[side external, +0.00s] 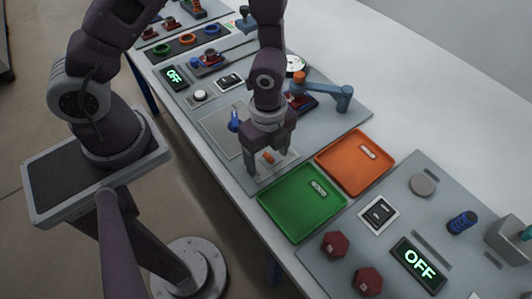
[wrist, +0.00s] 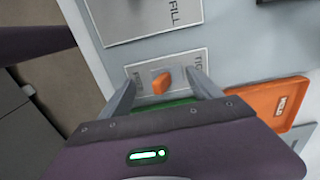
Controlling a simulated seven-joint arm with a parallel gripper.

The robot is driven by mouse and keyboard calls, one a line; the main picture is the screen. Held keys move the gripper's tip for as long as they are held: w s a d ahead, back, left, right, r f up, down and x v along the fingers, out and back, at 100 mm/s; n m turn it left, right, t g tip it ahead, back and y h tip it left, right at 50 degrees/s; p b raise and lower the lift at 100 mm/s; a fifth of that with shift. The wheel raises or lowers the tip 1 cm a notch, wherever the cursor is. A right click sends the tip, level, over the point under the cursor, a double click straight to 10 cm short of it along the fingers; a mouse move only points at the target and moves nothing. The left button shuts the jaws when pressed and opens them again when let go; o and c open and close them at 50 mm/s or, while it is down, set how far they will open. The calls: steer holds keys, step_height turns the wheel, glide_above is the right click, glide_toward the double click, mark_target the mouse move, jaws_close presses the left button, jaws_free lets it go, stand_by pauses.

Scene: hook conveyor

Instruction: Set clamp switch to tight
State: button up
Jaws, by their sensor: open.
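The clamp switch, a small orange knob (wrist: 162,82), sits on a light grey plate (wrist: 190,62) with a word at each end. The word at the right seems to start with "TI"; the left one is partly covered by a finger. In the side view the orange knob (side external: 267,158) shows beneath my gripper (side external: 270,153). My gripper is open, pointing down over the plate. In the wrist view its two fingers (wrist: 161,84) stand on either side of the knob, with a gap to each. Whether the fingertips reach down to the knob's height I cannot tell.
A green tray (side external: 290,212) and an orange tray (side external: 368,136) lie right of the plate. A blue lever (side external: 234,121) stands to its left. A small blue arm (side external: 330,93) is behind. Red hexagonal pieces (side external: 335,244) and an OFF display (side external: 418,263) are at the front right.

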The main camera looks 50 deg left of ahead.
steer(key=shift+w, duration=2.6)
steer(key=shift+s, duration=0.3)
step_height(320, 180, up, 7)
stand_by(0.4)
